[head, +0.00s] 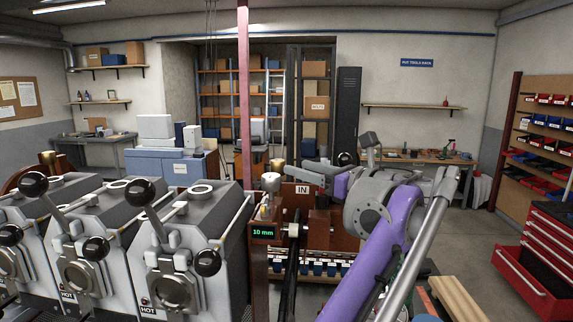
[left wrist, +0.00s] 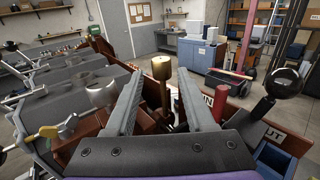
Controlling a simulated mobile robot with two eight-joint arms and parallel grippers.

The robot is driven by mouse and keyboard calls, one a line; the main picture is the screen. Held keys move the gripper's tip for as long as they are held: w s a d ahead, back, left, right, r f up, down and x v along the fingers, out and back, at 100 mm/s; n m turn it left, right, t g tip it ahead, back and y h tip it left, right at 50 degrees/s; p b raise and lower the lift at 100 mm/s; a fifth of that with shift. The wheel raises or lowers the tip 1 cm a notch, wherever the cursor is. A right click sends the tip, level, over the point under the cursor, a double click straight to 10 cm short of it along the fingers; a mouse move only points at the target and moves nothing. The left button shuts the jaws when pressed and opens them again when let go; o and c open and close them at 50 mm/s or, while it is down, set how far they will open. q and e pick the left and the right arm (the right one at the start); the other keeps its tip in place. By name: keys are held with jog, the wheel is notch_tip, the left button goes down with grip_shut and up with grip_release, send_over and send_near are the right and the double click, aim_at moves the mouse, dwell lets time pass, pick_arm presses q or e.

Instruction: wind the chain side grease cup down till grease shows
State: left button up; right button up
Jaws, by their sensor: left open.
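A brass grease cup (left wrist: 162,68) on a brass stem stands upright in the left wrist view. My left gripper (left wrist: 160,80) is open, with one finger on each side of the cup in that picture and gaps showing on both sides. I cannot tell how deep the cup is between the fingers. No grease is visible. In the head view my left gripper (head: 298,168) reaches in beside a brass cup (head: 277,164), partly hidden behind a pale rounded knob (head: 270,182). Another brass cup (head: 48,158) shows at far left. My right gripper is not in view.
Several roaster units (head: 190,240) marked HOT, with black-knobbed levers, stand at left. A display (head: 263,232) reads 10 mm. A red handle (left wrist: 221,102) and a black ball knob (left wrist: 284,81) stand right of the fingers. Open floor (head: 455,235) lies at right.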

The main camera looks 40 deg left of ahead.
aim_at(278, 167)
pick_arm(q)
jog(key=a+n+g, duration=0.1)
jog(key=a, duration=0.1)
jog(key=w+a+f+n+g+p, duration=0.1)
jog(key=a+g, duration=0.1)
jog(key=a, duration=0.1)
jog(key=a+n+g, duration=0.1)
jog(key=a+g, duration=0.1)
jog(key=a, duration=0.1)
jog(key=shift+w+f+p, duration=0.15)
jog(key=shift+w+p, duration=0.05)
jog(key=shift+p, duration=0.1)
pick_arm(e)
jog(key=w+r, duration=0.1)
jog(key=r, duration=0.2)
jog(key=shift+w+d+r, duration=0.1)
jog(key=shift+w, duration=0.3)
pick_arm(q)
grip_shut()
